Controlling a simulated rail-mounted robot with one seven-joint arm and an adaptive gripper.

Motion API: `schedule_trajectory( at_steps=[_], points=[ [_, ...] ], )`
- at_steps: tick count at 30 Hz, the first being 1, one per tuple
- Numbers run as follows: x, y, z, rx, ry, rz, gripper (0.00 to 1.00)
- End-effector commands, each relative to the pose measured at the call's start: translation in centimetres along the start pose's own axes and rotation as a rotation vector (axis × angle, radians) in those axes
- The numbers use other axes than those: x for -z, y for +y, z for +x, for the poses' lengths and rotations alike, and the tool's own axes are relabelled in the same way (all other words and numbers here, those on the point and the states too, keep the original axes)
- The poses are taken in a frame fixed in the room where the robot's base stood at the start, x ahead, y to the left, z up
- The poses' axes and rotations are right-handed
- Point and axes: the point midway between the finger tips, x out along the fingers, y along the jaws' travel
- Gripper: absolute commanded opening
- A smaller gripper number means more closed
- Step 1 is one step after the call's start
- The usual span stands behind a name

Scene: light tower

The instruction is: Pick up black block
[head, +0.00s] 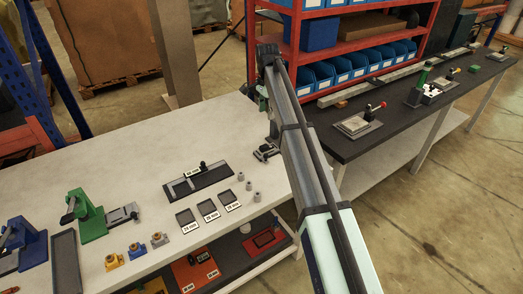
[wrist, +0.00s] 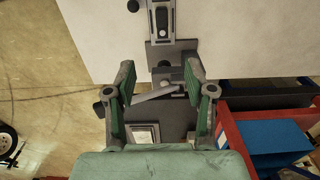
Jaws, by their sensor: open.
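My gripper (wrist: 160,85) is open in the wrist view, with its two green-padded fingers apart. A dark grey clamp-like fixture (wrist: 168,52) lies between and beyond the fingertips, with a light bar and a small dark block-like part (wrist: 170,74) on it. I see no contact with the fingers. In the head view the fixture (head: 267,152) sits at the white table's right edge, beside my arm, which hides the gripper. A small black piece (head: 203,165) stands on a dark tray (head: 205,182) on the same table. I cannot tell which black part is the black block.
The white table (head: 140,160) also holds several small labelled plates (head: 208,209), grey cylinders (head: 249,186) and a green press (head: 88,215). A red shelf with blue bins (head: 340,68) stands behind. A dark bench (head: 400,120) with tools lies to the right.

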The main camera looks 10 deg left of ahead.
Motion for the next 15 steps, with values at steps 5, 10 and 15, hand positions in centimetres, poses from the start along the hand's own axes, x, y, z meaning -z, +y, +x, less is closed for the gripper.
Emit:
schedule_trajectory(
  at_steps=[5,10,15],
  points=[
    [-0.2,-0.3,1.6,0.002,0.000,-0.022,0.54],
    [-0.2,-0.2,4.6,0.001,0.000,-0.020,0.54],
    [-0.2,-0.2,8.0,0.001,-0.001,-0.019,0.54]
  ],
)
